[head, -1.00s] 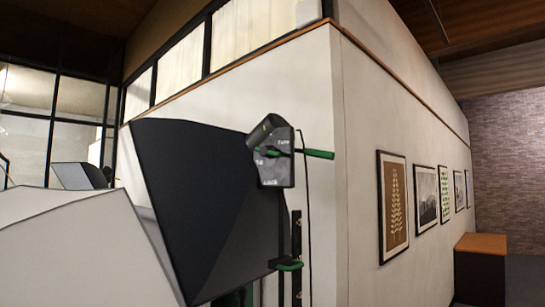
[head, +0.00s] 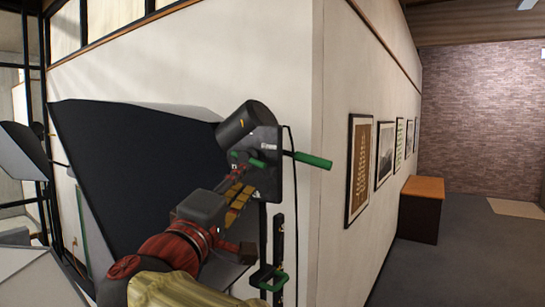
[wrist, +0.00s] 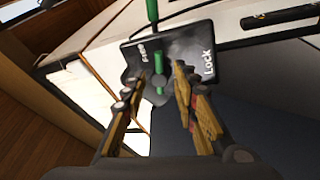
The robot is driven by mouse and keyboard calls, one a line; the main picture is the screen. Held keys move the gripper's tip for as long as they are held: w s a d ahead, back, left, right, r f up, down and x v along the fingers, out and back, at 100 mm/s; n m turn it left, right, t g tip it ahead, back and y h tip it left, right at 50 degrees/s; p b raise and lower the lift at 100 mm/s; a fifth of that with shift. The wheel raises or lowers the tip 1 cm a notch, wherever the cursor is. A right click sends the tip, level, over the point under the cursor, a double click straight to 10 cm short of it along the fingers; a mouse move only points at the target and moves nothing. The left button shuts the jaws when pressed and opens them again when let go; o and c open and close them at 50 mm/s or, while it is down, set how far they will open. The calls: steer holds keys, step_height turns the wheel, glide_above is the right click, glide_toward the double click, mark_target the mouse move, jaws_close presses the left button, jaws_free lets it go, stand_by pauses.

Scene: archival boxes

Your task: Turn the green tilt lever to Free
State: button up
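The dark tilt plate (head: 268,185) is mounted at the right edge of the big black panel. In the wrist view the plate (wrist: 186,50) carries the words Free on the left and Lock on the right. A short green lever (wrist: 158,62) with a grey round pivot lies between the words; it also shows in the head view (head: 257,162). A longer green handle (head: 313,160) sticks out past the plate's right edge, and its end shows in the wrist view (wrist: 152,10). My gripper (wrist: 160,78) is open, with its fingers apart on either side of the short lever. Contact cannot be told.
A black cylinder (head: 245,122) sits above the plate. A lower green handle (head: 269,277) is on an upright rail beneath it. The black panel (head: 125,160) is to the left, and the white wall (head: 300,90) is close behind. Open floor (head: 470,250) lies at far right.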

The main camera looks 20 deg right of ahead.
mark_target(257, 165)
steer(key=shift+p+x, duration=1.25)
steer(key=shift+x, duration=2.55)
steer(key=shift+s, duration=0.1)
steer(key=c, duration=0.3)
steer(key=c, duration=0.4)
jaws_close()
